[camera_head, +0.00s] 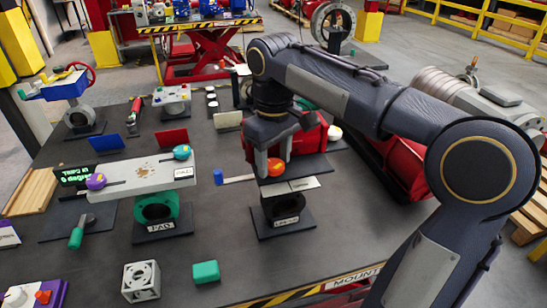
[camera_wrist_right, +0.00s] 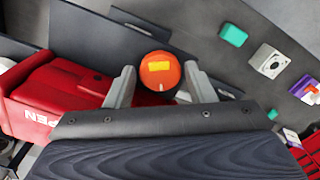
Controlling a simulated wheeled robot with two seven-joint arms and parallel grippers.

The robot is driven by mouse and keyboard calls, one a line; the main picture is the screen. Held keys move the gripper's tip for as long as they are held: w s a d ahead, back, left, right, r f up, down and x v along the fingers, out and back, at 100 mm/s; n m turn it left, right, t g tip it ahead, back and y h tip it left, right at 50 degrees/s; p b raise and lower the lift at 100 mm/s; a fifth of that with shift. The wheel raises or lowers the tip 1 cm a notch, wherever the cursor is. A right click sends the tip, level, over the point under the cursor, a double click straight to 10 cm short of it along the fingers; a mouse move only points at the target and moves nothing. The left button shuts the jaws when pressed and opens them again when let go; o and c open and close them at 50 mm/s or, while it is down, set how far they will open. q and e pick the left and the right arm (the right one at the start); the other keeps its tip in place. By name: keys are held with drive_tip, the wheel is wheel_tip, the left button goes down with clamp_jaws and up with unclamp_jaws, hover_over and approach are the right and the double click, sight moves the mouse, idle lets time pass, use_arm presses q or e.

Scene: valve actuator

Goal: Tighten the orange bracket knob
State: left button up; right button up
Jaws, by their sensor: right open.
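The orange bracket knob (camera_head: 275,167) is round, with a yellow patch on its top in the right wrist view (camera_wrist_right: 160,70). It sits on a dark plate above a dark ring-shaped fitting (camera_head: 285,207). My right gripper (camera_head: 272,163) points down over the knob. In the right wrist view its two grey fingers (camera_wrist_right: 157,84) stand open, one on each side of the knob, with small gaps showing. Whether the fingertips reach down beside the knob is hard to tell. My left gripper is not in either view.
A red box (camera_wrist_right: 50,95) marked with lettering is close to my right gripper. A grey bracket plate (camera_head: 145,178) with purple and teal knobs stands to the left. A teal block (camera_head: 206,271) and a grey cube (camera_head: 141,280) lie near the front edge.

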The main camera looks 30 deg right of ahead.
drive_tip(key=c, duration=0.7)
drive_tip(key=shift+r+m+p, duration=0.15)
drive_tip(key=shift+m+p, duration=0.6)
drive_tip(key=shift+m, duration=0.45)
drive_tip(key=shift+m+p, duration=0.65)
drive_tip(key=shift+m, duration=1.05)
drive_tip(key=o, duration=0.7)
